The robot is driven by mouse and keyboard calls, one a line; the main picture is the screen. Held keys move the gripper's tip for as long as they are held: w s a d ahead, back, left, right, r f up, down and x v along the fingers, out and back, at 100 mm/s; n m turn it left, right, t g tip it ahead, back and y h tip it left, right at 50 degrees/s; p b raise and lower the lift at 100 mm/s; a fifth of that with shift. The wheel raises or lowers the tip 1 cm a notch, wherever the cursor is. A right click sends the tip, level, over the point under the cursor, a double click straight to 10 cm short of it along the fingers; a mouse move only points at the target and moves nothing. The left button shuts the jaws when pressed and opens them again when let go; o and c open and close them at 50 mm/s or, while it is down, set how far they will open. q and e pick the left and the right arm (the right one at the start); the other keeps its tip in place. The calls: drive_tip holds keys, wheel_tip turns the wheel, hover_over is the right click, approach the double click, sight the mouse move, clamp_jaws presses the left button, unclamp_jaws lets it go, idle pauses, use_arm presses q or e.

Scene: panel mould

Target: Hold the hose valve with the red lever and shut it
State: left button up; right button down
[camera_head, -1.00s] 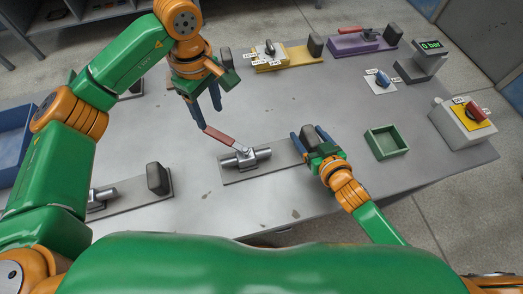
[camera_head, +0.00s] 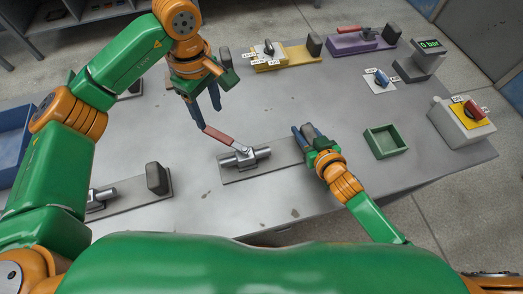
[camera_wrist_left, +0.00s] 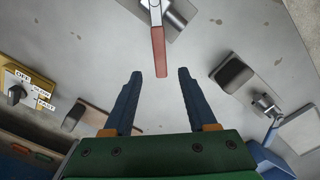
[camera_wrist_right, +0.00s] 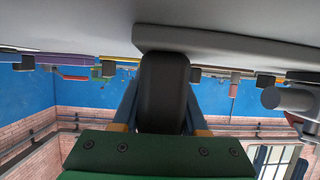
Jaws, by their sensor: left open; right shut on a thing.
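The hose valve (camera_head: 243,159) is a metal pipe body on a grey plate (camera_head: 240,174) in the middle of the table. Its red lever (camera_head: 217,135) points up and left, at an angle to the pipe. In the left wrist view the lever (camera_wrist_left: 159,52) lies just ahead of the fingertips. My left gripper (camera_head: 207,119) is open and empty over the lever's free end; I see no contact. My right gripper (camera_head: 304,132) is shut on the dark upright grip block at the plate's right end. This block (camera_wrist_right: 164,92) fills the space between the fingers in the right wrist view.
A green tray (camera_head: 385,142) lies right of my right gripper. A yellow-based unit (camera_head: 290,57) and a purple-based one with a red lever (camera_head: 365,43) stand at the back. Another valve plate (camera_head: 130,190) is front left.

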idle(0.4)
use_arm(q)
wheel_tip(320, 180, up, 5)
hover_over(216, 132)
wheel_tip(216, 132, down, 12)
drive_tip(key=shift+s+a+f, duration=0.1)
drive_tip(key=shift+s, duration=0.05)
clamp_jaws()
drive_tip(key=w+d+m, duration=0.4)
drive_tip(key=m, duration=0.4)
drive_tip(key=shift+d, duration=0.4)
idle(0.3)
